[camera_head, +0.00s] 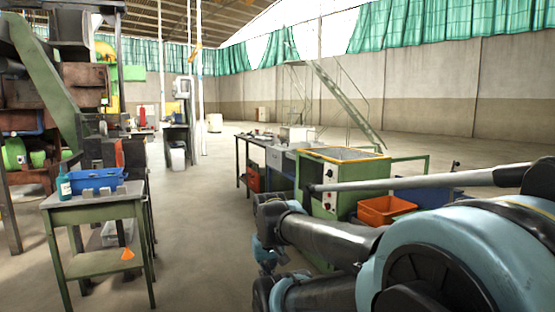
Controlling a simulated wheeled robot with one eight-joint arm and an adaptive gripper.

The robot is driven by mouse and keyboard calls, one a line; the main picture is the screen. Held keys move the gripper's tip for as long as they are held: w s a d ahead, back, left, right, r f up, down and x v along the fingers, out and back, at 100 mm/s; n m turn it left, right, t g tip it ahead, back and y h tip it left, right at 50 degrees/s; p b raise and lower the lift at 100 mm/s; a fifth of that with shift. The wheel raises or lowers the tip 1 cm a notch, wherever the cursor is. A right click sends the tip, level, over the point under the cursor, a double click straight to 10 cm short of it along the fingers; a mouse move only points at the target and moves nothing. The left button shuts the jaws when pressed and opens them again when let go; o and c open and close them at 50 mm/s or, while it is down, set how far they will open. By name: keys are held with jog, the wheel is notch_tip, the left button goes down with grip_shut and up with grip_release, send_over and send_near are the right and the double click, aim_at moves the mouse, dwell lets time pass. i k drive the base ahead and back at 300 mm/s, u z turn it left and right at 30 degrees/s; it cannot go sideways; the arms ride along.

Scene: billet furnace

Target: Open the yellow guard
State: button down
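A yellow part (105,50) shows high on the machinery at the far left, with another yellow patch (114,104) below it. Both are small and partly hidden by the machine, so I cannot tell whether either is the yellow guard, or whether it is open or shut. My arm fills the lower right of the view, with blue and black links reaching in from the right. I cannot make out the gripper.
A green table (90,200) with a blue bin (97,179) and a bottle (64,184) stands at the left. A green-framed machine (330,180) and an orange bin (385,210) stand beyond my arm. The floor (205,220) between is clear.

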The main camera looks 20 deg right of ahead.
aim_at(316, 155)
jog(key=i, duration=1.45)
jog(key=z, duration=0.4)
